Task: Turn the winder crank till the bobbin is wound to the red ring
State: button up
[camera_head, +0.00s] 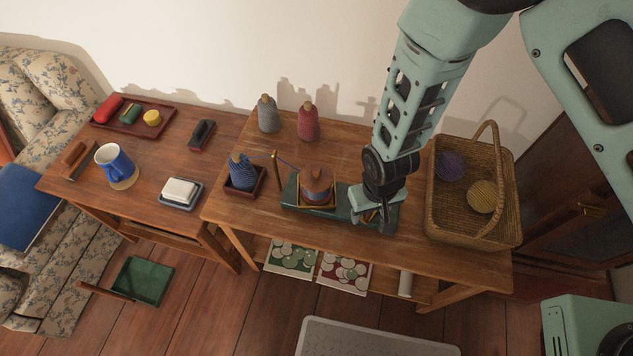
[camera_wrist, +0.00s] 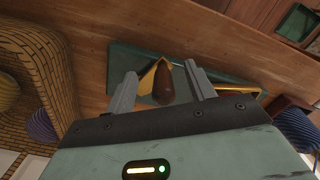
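I cannot make out the red ring or how full the bobbin is. A blue thread runs from a blue cone (camera_head: 241,172) in a small tray, past a thin upright guide (camera_head: 275,163), to the bobbin. My gripper (camera_head: 372,217) is low over the right end of the base and hides most of the crank. In the wrist view, the crank's dark brown knob (camera_wrist: 162,82) lies between my open fingers (camera_wrist: 161,73), with gaps on both sides.
A wicker basket (camera_head: 434,205) with purple and yellow balls stands close right of my gripper. Grey (camera_head: 268,115) and red (camera_head: 308,122) cones stand behind the winder.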

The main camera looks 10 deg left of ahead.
dwell(0.5)
notch_tip(320, 180, up, 8)
jog(key=p, duration=0.6)
jog(key=shift+r, duration=0.1)
dwell(0.4)
notch_tip(320, 180, up, 10)
jog(key=r, duration=0.1)
jog(key=s+d+r+n, duration=0.1)
jog(key=s+d+r, duration=0.4)
jog(key=r, duration=0.5)
jog(key=s+d+r+n, duration=0.1)
jog(key=s+d+r, duration=0.4)
jog(key=r, duration=0.5)
jog(key=shift+s+y, duration=0.3)
jog(key=shift+s, duration=0.55)
